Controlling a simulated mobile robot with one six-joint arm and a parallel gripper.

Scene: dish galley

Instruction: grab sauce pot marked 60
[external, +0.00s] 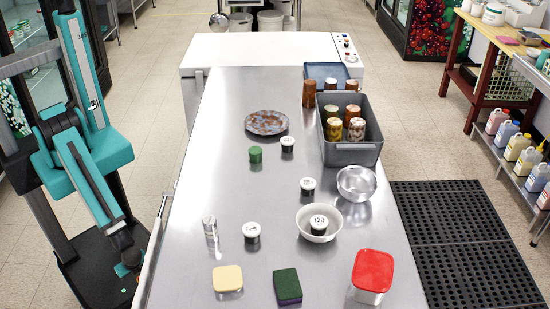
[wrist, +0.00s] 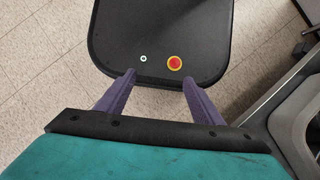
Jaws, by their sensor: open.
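Small dark sauce pots with white marked lids stand on the steel table. One (external: 287,145) is at the back, one (external: 308,188) in the middle, one (external: 251,232) nearer the front. Another (external: 319,225), marked 120, sits in a white bowl (external: 302,225). I cannot read the marks on the other lids, so I cannot tell which is 60. My gripper (external: 128,262) hangs low beside the table's left edge, apart from every pot. In the wrist view, its purple fingers (wrist: 158,80) are spread with nothing between them, over my base.
Near the pots are a green pot (external: 255,155), a speckled plate (external: 266,123), a metal bowl (external: 357,183) and a metal shaker (external: 210,228). A grey bin (external: 351,153) holds several jars. A sponge (external: 287,286), yellow box (external: 227,279) and red-lidded tub (external: 373,271) line the front.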

